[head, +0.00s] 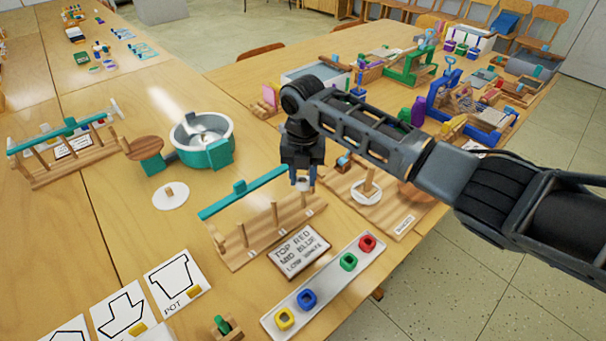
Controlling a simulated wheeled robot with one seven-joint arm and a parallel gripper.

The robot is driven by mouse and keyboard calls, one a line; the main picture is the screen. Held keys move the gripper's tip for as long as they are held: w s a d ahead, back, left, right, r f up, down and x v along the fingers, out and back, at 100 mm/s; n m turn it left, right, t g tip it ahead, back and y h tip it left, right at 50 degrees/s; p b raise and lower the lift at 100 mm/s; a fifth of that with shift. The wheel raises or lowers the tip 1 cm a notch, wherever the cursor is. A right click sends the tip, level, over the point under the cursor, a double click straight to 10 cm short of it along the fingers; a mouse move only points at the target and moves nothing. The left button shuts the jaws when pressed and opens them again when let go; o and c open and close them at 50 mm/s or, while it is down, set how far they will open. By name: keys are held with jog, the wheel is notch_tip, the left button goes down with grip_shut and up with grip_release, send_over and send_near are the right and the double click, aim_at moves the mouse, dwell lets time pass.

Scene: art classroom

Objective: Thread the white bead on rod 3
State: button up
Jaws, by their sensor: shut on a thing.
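The white bead (304,184) is between the fingertips of my gripper (303,172), which is shut on it and points down. The wooden rod rack (262,238) has several upright rods and a teal bar (243,193) along its back. A rod (275,215) near the rack's middle and a rod (243,235) to its left are bare. My gripper is over the rack's right end. I cannot tell whether the bead is around the rod there or above it, as the gripper and bead cover that spot. Rod numbers are not readable.
A grey tray (327,292) in front holds yellow, blue, green and red beads. A card (299,250) reading top red, mid blue, low white lies before the rack. A wooden board with a peg (369,181) stands close on the right. A teal pan (202,141) is behind left.

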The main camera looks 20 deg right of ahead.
jog(key=o, duration=1.1)
notch_tip(320, 180, up, 8)
jog(key=shift+f+b, duration=0.1)
jog(key=shift+b, duration=0.35)
